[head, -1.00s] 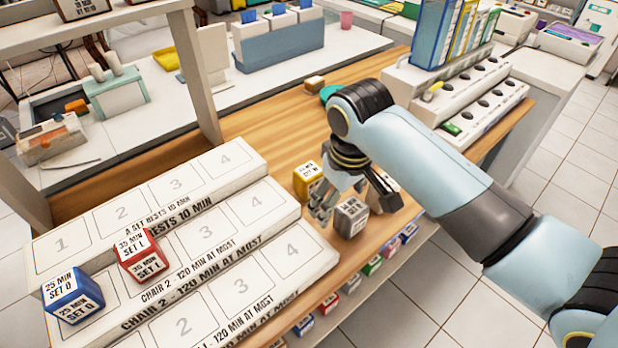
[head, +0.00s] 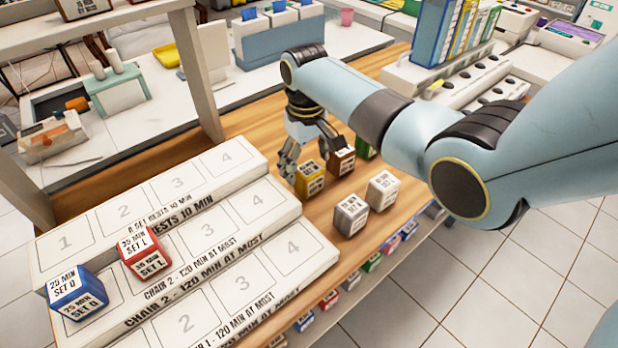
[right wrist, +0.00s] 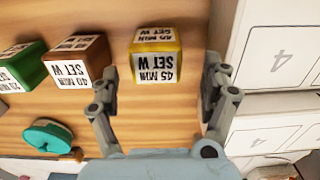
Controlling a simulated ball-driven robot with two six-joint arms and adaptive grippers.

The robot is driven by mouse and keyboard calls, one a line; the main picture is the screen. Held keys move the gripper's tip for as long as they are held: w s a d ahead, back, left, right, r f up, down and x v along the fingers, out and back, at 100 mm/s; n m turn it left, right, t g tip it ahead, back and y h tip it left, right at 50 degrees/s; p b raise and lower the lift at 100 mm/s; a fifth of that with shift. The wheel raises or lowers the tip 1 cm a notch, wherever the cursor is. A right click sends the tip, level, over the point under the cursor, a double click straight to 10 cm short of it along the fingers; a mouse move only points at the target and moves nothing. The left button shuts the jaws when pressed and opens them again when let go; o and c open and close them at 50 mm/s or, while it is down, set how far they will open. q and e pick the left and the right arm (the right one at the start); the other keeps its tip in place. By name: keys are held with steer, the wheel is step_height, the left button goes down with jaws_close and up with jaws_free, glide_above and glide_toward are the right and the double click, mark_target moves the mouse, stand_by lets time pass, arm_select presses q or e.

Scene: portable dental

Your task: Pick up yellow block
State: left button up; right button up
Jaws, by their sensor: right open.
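The yellow block (head: 309,177) stands on the wooden table, just right of the white stepped rack. Its white label reads 45 MIN SET W in the right wrist view (right wrist: 156,60). My right gripper (head: 308,158) is above and just behind it in the head view. In the right wrist view the two fingers (right wrist: 160,110) are spread, with the yellow block ahead, nearer the right finger. Nothing is held between them. My left gripper is not in view.
A brown block (head: 341,161) stands close to the yellow one, with a green block (head: 365,148) beyond. A grey block (head: 350,215) and a white block (head: 382,190) stand nearer the front edge. The stepped rack (head: 255,215) holds a red block (head: 144,252) and a blue block (head: 76,293).

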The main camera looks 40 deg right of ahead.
mark_target(309, 168)
steer(key=f, duration=0.3)
steer(key=shift+s+d+f, duration=0.2)
steer(key=shift+d+f, duration=0.05)
steer(key=shift+f, duration=0.15)
steer(key=shift+c, duration=0.2)
steer(key=c, duration=1.3)
steer(key=shift+o, duration=0.2)
steer(key=shift+r, duration=0.15)
